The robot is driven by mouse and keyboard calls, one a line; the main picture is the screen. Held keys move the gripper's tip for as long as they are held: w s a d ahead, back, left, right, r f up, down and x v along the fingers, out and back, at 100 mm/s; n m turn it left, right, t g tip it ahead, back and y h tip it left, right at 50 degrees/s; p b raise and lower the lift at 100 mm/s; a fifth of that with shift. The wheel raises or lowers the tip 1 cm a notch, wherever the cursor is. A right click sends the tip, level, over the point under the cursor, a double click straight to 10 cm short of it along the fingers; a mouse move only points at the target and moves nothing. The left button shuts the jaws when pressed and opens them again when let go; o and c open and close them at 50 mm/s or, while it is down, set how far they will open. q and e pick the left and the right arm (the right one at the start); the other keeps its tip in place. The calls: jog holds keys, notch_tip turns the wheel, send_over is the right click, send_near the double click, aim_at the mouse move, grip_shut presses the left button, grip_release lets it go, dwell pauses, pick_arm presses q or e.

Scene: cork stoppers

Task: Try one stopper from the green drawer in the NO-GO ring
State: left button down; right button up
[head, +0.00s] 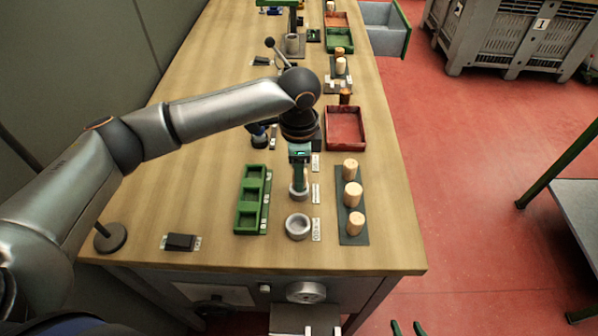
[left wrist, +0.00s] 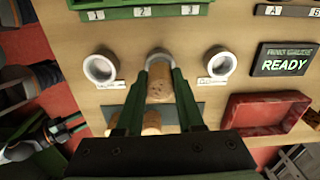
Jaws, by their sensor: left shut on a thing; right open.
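My left gripper (head: 299,187) points down at the middle one of three pale rings (left wrist: 158,52). In the left wrist view it is shut on a cork stopper (left wrist: 160,86), which overlaps that ring's lower edge. I cannot tell whether the stopper is inside the ring or above it. The near ring (head: 298,227) is empty; the far ring (left wrist: 220,62) shows only in the wrist view. The ring labels are too small to read. A drawer with a green front (head: 405,43) stands pulled out at the far right. My right gripper (head: 408,328) is open at the bottom edge.
Three stoppers stand on a dark board (head: 344,238) right of the rings. A green three-part tray (head: 240,218) lies left, and a red tray (head: 364,140) beyond. A display (left wrist: 285,60) reads READY. More fixtures stand farther along the bench; its near edge is clear.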

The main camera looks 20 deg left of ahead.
pick_arm(q)
jog(key=shift+p, duration=0.75)
jog(key=shift+f, duration=0.55)
dwell(1.2)
jog(key=shift+c, duration=2.2)
grip_release()
notch_tip(320, 180, up, 12)
jog(key=shift+r, duration=0.25)
jog(key=shift+s, duration=0.1)
